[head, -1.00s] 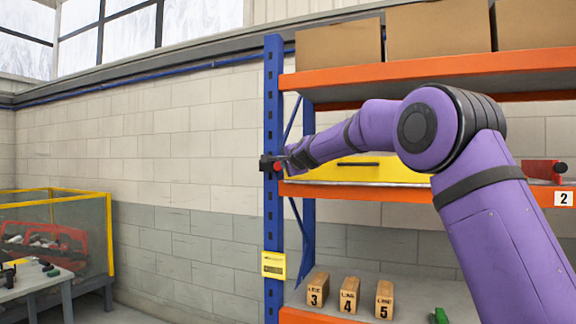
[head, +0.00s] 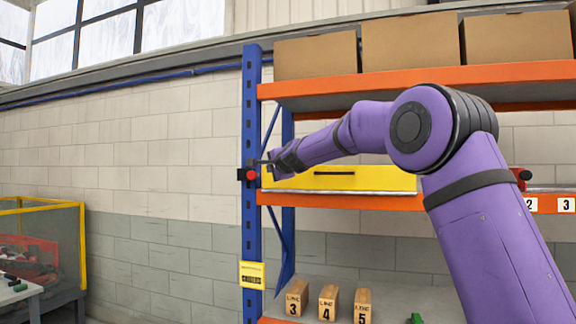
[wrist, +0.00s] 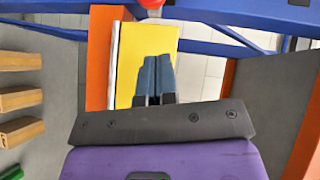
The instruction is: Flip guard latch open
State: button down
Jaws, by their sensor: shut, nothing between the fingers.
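A small black latch block (head: 243,174) with a round red knob (head: 252,174) is on the blue rack post, level with the middle shelf. I take it as the guard latch. My gripper (head: 266,163) is just right of and slightly above the knob in the head view; whether they touch is unclear. In the wrist view my gripper (wrist: 157,62) shows two blue-grey fingers shut together and empty, over the yellow box. Part of the red knob (wrist: 151,3) shows at the top edge of that view, beyond the fingertips.
The yellow box (head: 385,180) with a black handle lies on the orange-edged middle shelf (head: 400,203). Cardboard boxes (head: 315,56) fill the top shelf. Numbered wooden blocks (head: 328,303) stand on the lower shelf. Left of the post (head: 252,100) is open space before the wall.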

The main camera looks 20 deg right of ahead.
jog(key=v, duration=0.8)
jog(key=shift+s, duration=0.25)
jog(key=s+a+f+n+g, duration=0.1)
jog(key=s+f+n+g, duration=0.25)
jog(key=s, duration=0.85)
jog(key=s+a+f+n+g, duration=0.15)
jog(key=s+f+n, duration=0.3)
jog(key=s, duration=0.65)
jog(key=s+d+f+n+g, duration=0.2)
jog(key=s+f, duration=0.2)
jog(key=s, duration=0.5)
jog(key=s+d+f+n+g+h, duration=0.1)
jog(key=s+d+f+n, duration=0.1)
jog(key=s+f, duration=0.3)
jog(key=s+d+f+n+g+h, duration=0.1)
jog(key=s+f, duration=0.4)
jog(key=s, duration=0.8)
jog(key=d+n+g, duration=0.1)
jog(key=d, duration=0.1)
jog(key=shift+s+d+f+g, duration=0.2)
jog(key=shift+s+d+g, duration=0.05)
jog(key=shift+s+g, duration=0.1)
jog(key=c, duration=1.8)
grip_release()
